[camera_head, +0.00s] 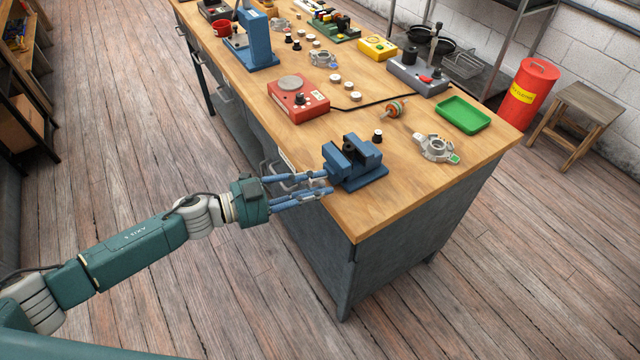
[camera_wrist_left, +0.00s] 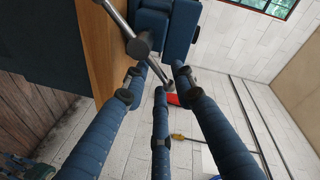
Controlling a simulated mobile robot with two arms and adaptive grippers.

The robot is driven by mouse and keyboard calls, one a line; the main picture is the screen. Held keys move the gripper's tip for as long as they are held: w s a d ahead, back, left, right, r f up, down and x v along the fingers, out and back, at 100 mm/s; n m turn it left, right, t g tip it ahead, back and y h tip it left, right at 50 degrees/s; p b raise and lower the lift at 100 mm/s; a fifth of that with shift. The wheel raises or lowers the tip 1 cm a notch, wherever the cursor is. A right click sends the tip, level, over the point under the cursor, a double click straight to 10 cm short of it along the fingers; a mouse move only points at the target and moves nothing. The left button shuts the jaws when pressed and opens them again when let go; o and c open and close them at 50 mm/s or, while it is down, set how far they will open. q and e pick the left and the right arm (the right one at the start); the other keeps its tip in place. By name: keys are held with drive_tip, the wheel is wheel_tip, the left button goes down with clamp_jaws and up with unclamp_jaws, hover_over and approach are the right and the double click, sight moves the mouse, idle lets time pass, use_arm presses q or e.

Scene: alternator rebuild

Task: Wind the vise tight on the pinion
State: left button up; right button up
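The blue vise (camera_head: 358,172) sits at the near edge of the bench. In the left wrist view, the vise's grey handle bar (camera_wrist_left: 116,15) and screw hub (camera_wrist_left: 138,48) show beyond the spread blue fingers (camera_wrist_left: 158,88). The bar's lower end lies near the fingertips. The fingers stand apart and look open; whether any touches the bar is unclear. My right gripper is not in view.
On the bench are a dark knob-like part (camera_head: 377,135) behind the vise, a red device (camera_head: 298,98), a copper-banded rotor (camera_head: 394,110), a metal housing (camera_head: 436,148) and a green tray (camera_head: 463,115). Open floor lies left of the bench.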

use_arm(q)
drive_tip(key=v, duration=1.1)
drive_tip(key=shift+o, duration=0.3)
